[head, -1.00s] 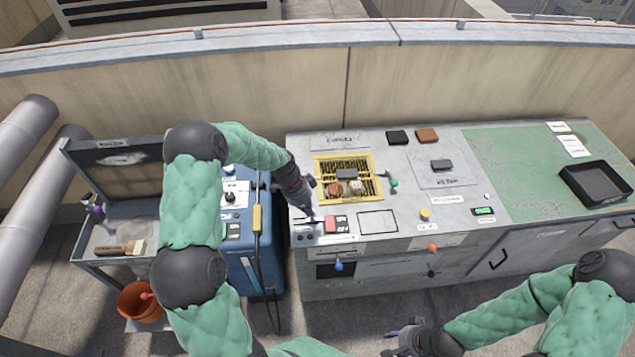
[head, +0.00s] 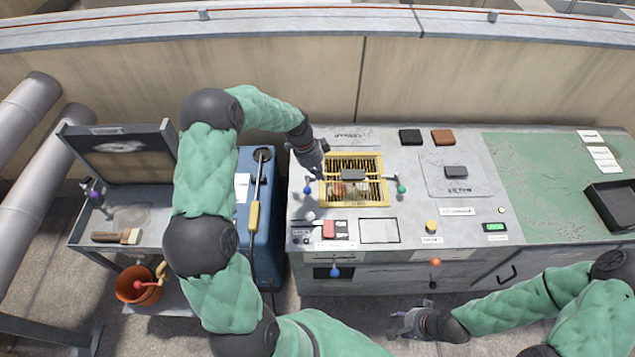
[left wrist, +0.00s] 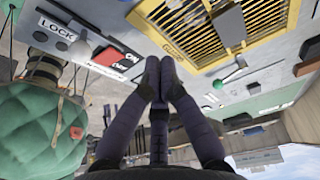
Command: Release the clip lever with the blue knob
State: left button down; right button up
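A blue knob (head: 308,190) sits at the left of the yellow-framed grille (head: 384,200), on a clip lever. A matching green knob (head: 401,188) is at the right; it also shows in the left wrist view (left wrist: 218,84). My left gripper (head: 322,173) is just above and right of the blue knob, at the frame's upper left corner; contact cannot be told. Its fingers (left wrist: 159,68) are together, with nothing visible between them. The blue knob does not show in the left wrist view. My right gripper (head: 396,325) looks open and empty, low in front of the bench.
Another blue knob (head: 334,272) is on the bench front. A red switch (head: 328,230) and a white knob (head: 310,216) lie nearer the front edge. A dark block (head: 353,174) crosses the grille. A blue cabinet (head: 265,215) stands left of the bench; a black tray (head: 612,205) is at right.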

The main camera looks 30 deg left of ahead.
pick_arm(q)
jog(key=b+x, duration=0.1)
jog(key=x, duration=0.9)
jog(key=shift+b, duration=0.4)
jog(key=a, duration=0.2)
jog(key=s+a+r, duration=0.1)
jog(key=shift+s+a, duration=0.2)
jog(key=shift+a, duration=0.2)
